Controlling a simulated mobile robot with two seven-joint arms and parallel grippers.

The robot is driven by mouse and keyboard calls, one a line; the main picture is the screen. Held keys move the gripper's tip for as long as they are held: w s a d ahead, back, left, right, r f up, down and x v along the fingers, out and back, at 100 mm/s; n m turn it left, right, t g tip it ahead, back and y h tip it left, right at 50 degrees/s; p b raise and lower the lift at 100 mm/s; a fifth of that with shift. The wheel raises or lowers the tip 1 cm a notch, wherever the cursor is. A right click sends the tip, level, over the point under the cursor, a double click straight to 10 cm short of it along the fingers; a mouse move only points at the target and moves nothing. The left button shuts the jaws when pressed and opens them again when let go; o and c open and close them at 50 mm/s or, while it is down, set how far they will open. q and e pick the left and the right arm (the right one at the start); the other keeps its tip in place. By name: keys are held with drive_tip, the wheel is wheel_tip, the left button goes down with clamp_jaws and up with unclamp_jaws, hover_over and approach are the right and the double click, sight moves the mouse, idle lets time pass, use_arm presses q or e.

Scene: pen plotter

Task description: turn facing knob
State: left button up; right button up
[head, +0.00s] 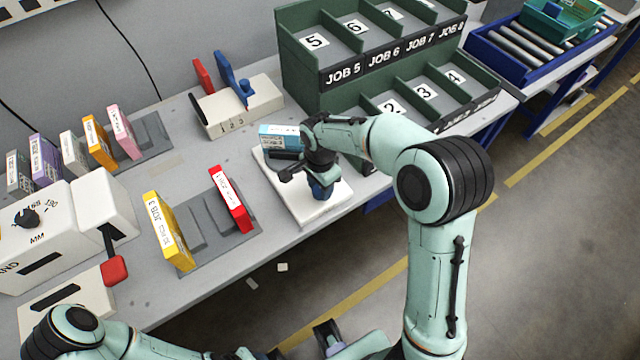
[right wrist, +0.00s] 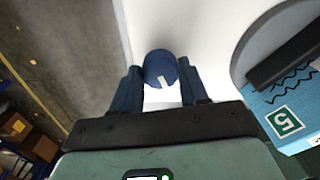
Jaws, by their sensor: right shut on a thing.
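The facing knob (right wrist: 160,69) is a round dark-blue knob with a white mark, on the white plotter bed (head: 292,199). In the right wrist view it sits between the two dark-blue fingers of my right gripper (right wrist: 164,88). In the head view my right gripper (head: 321,188) points down over the bed and hides the knob. It is shut on the knob. A light-blue box (head: 279,136) with a white label stands at the bed's back edge.
A green sorter (head: 296,75) with numbered bays stands behind the bed. A white block (head: 238,105) with red and blue pieces is left of it. A yellow box (head: 168,232) and a red box (head: 231,199) stand in a grey rack. A white machine (head: 70,218) is at left.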

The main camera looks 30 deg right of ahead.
sight(320, 189)
use_arm(q)
drive_tip(key=shift+w+r+p, duration=0.15)
drive_tip(key=shift+r+p, duration=0.15)
drive_tip(key=shift+r, duration=0.1)
use_arm(e)
drive_tip(key=shift+w+r+m, duration=0.1)
drive_tip(key=shift+m, duration=1.7)
drive_tip(key=o, duration=1.1)
drive_tip(key=shift+c, duration=0.2)
use_arm(q)
drive_tip(key=shift+w+r+p, duration=0.25)
drive_tip(key=shift+r+p, duration=0.15)
drive_tip(key=shift+r, duration=0.1)
drive_tip(key=shift+w+r+p, duration=0.25)
drive_tip(key=shift+r+p, duration=0.15)
drive_tip(key=shift+r, duration=0.05)
use_arm(e)
wheel_tip(320, 189, up, 13)
drive_tip(key=shift+r, duration=0.15)
